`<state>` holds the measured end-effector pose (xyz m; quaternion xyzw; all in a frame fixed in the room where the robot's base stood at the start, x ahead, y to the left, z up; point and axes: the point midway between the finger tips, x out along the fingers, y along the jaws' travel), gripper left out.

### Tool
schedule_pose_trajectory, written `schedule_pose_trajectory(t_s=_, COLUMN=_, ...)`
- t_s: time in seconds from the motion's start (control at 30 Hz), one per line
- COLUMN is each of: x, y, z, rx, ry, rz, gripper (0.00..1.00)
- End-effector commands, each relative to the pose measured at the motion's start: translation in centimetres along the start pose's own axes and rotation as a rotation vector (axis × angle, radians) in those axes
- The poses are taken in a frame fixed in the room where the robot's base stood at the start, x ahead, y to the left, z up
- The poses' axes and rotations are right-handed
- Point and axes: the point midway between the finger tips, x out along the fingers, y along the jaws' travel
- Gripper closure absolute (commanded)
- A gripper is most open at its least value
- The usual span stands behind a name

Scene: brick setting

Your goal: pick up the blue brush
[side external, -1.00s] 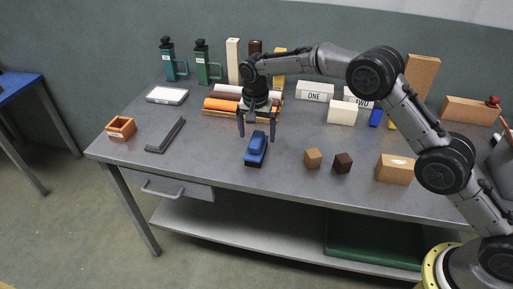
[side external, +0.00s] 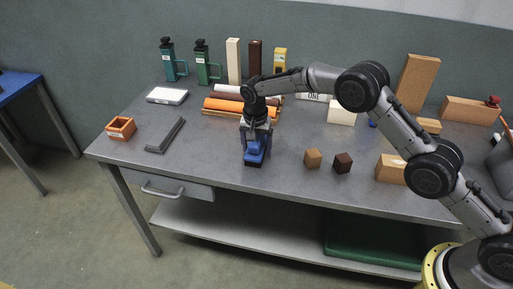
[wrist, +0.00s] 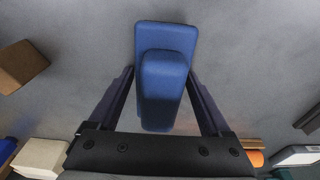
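The blue brush (side external: 256,154) lies on the grey table near its front edge, dark bristles down; in the wrist view the brush (wrist: 165,75) shows its raised handle from above. My gripper (side external: 256,140) is lowered over the brush in the side view. In the wrist view my gripper (wrist: 162,80) is open, with one finger on each side of the handle and a small gap on both sides. The fingertips are partly hidden against the brush in the side view.
Orange and other rolls (side external: 225,104) lie on a rack behind my gripper. A grey channel piece (side external: 165,136) and an orange box (side external: 121,128) lie left. The table between is clear.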

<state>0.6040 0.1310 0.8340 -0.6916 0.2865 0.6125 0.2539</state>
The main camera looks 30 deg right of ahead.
Motion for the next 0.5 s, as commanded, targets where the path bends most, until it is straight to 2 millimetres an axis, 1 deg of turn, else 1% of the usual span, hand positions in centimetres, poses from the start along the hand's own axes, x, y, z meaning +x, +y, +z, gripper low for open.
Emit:
schedule_pose_trajectory(t_s=0.03, x=-0.01, y=0.0, z=0.01, rx=0.0, ry=0.0, rz=0.0, gripper=0.29)
schedule_pose_trajectory(t_s=0.07, x=-0.01, y=0.0, z=0.01, rx=0.0, ry=0.0, rz=0.0, gripper=0.34)
schedule_pose_trajectory(t_s=0.1, x=-0.02, y=0.0, z=0.01, rx=0.0, ry=0.0, rz=0.0, gripper=0.41)
schedule_pose_trajectory(t_s=0.27, x=-0.02, y=0.0, z=0.02, rx=0.0, ry=0.0, rz=0.0, gripper=0.7)
schedule_pose_trajectory(t_s=0.4, x=-0.02, y=-0.01, z=0.02, rx=0.0, ry=0.0, rz=0.0, gripper=0.95)
schedule_pose_trajectory(t_s=0.43, x=-0.09, y=-0.04, z=-0.01, rx=0.0, ry=0.001, rz=-0.001, gripper=0.97)
schedule_pose_trajectory(t_s=0.5, x=-0.09, y=-0.04, z=-0.01, rx=0.0, ry=0.001, rz=-0.001, gripper=0.97)
